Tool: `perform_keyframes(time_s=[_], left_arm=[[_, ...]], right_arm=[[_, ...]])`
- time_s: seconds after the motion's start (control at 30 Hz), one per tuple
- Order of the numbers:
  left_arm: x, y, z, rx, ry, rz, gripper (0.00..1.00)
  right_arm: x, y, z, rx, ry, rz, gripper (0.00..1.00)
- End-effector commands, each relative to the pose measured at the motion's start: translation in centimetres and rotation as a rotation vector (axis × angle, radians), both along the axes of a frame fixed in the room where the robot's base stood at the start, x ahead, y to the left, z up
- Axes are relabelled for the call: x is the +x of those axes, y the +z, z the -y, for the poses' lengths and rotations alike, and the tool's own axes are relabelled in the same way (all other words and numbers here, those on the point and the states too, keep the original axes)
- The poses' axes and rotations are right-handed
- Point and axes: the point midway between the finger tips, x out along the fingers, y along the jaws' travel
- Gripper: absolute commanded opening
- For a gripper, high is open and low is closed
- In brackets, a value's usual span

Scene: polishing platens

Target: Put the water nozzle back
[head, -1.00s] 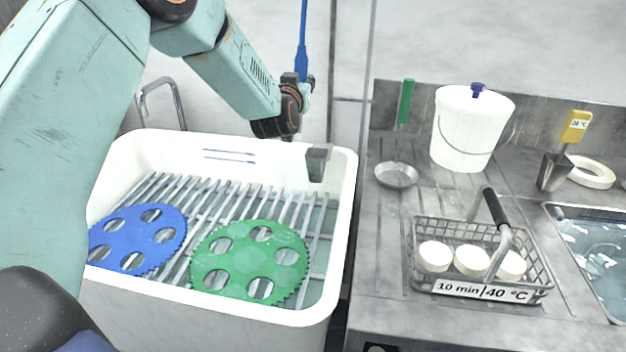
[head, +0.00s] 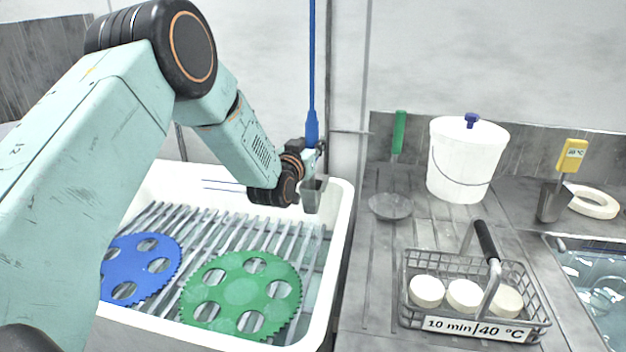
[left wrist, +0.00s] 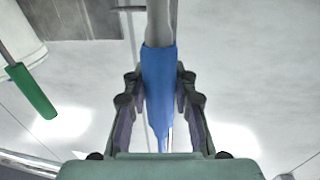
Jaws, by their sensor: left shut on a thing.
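The water nozzle (head: 312,127) has a blue body, with a blue hose running straight up from it. It hangs upright above the back right corner of the white basin. My left gripper (head: 312,160) is shut on the nozzle. A grey block-like piece (head: 312,196) shows just below the gripper; I cannot tell whether it is the nozzle's head or a holder. My right gripper is not in view.
The white basin (head: 345,215) holds a rack with a blue toothed disc (head: 160,262) and a green one (head: 240,290). On the steel counter stand a white bucket (head: 460,165), a green-handled ladle (head: 390,207) and a wire basket (head: 410,300) of white discs.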

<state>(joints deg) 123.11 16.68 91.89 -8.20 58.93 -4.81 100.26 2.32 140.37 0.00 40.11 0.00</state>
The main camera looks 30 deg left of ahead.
Motion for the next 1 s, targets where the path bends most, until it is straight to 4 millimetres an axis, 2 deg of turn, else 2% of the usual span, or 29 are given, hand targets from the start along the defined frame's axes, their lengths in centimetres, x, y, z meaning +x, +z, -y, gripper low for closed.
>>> perform_keyframes(time_s=[0.03, 0.27, 0.5, 0.97, 1.0], left_arm=[[0.0, -0.9, 0.0, 0.001, 0.0, 0.0, 0.0], [0.1, -2.5, 0.0, 0.001, 0.002, 0.002, 0.0], [0.1, -5.6, 0.1, 0.001, 0.002, 0.002, 0.0], [0.1, -6.1, 0.1, 0.001, 0.002, 0.003, 0.0], [0.0, -6.1, 0.1, 0.0, 0.002, 0.001, 0.28]], right_arm=[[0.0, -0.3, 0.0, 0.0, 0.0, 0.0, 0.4], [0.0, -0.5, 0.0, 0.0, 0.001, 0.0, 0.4], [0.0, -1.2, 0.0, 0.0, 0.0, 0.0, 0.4], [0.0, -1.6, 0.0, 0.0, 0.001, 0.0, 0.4], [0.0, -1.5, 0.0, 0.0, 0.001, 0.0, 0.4]])
